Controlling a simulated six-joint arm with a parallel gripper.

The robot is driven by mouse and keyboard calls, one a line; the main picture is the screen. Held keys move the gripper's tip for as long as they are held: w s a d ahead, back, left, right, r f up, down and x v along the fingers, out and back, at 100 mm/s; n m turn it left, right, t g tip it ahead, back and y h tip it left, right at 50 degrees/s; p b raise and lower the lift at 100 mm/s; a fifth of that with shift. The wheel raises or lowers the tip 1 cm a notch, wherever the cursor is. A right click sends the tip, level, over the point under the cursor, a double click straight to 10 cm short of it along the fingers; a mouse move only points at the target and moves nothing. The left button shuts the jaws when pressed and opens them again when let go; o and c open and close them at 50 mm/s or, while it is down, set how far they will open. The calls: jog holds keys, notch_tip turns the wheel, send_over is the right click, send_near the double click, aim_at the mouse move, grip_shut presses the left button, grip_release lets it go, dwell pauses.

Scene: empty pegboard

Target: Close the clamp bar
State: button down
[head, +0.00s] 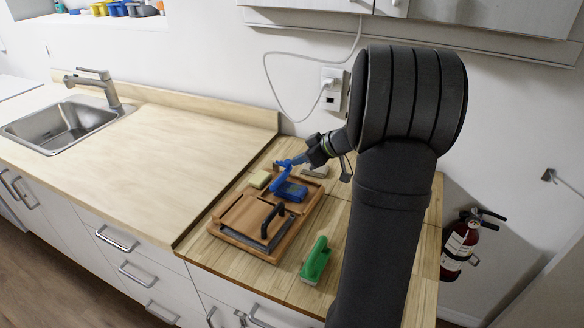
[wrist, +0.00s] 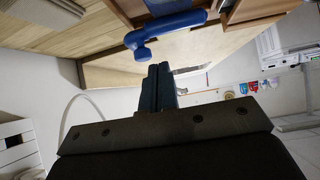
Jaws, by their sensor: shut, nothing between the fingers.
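A blue bar (head: 281,177), which looks like the clamp bar, stands tilted up from a wooden board (head: 238,219) in the head view. A blue block (head: 291,191) sits beside it on the same board. In the wrist view the blue bar (wrist: 172,25) crosses the upper middle, with a rounded knob at its left end. My gripper (head: 297,160) is beside the raised end of the bar. In the wrist view my gripper (wrist: 157,73) is shut and empty, its tips just below the knob. I cannot tell whether they touch it.
A black handle (head: 267,222) stands on the board's front part. A pale yellow block (head: 260,180) lies at its back left and a grey item (head: 315,171) at its back right. A green brush-like tool (head: 316,261) lies to the right. The left counter (head: 150,165) is clear.

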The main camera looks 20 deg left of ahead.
jog(key=d+f+v, duration=0.1)
jog(key=v, duration=0.6)
jog(key=w+d+f+m+y, duration=0.1)
jog(key=w+f+m, duration=0.1)
jog(key=m, duration=1.5)
jog(key=w+f+m+y, duration=0.1)
jog(key=f+m, duration=0.1)
jog(key=m, duration=1.6)
jog(key=x, duration=0.9)
jog(key=shift+a+f, duration=0.1)
jog(key=shift+a, duration=0.1)
